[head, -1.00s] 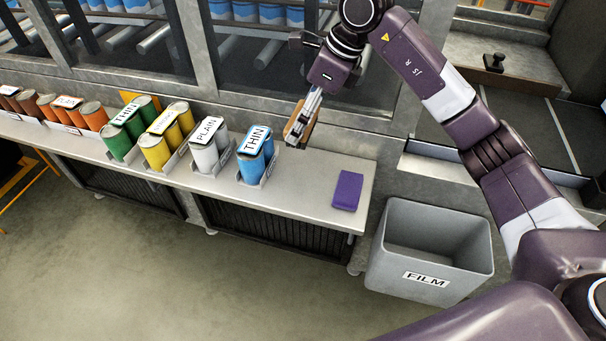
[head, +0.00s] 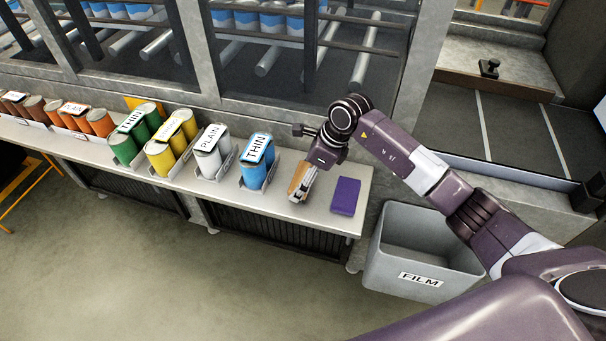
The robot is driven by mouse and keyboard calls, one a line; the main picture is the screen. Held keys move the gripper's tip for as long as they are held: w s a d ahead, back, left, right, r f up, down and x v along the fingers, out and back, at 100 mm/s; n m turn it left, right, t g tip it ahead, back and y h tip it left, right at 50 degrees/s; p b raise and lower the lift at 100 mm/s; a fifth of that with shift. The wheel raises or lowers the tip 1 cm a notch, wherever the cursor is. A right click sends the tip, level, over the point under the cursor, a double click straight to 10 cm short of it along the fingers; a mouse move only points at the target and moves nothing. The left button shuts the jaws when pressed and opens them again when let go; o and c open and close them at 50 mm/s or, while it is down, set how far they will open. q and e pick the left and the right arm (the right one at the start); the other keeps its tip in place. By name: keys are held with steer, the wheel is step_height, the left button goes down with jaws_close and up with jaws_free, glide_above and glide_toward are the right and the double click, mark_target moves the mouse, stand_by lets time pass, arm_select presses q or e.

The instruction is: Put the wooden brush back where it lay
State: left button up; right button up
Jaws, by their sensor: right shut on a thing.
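The wooden brush (head: 297,176) is a tan block held in my right gripper (head: 302,192), which is shut on it. The gripper points down at the bench, between the rack of blue cans labelled THIN and the purple block. The brush is low over the bench top, partly hidden by the fingers; I cannot tell whether it touches the surface. My left gripper is not in view.
A purple block (head: 345,196) lies on the bench (head: 318,218) just right of the brush. Blue cans (head: 257,172) stand to its left, with white, yellow, green and orange cans beyond. A grey FILM bin (head: 428,262) stands at the bench's right end.

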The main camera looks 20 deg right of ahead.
steer(key=shift+f, duration=0.15)
steer(key=shift+f, duration=0.1)
steer(key=o, duration=1)
steer(key=shift+d+r, duration=0.1)
steer(key=shift+r, duration=0.2)
steer(key=b+v, duration=0.3)
steer(key=v, duration=0.8)
steer(key=shift+r, duration=0.35)
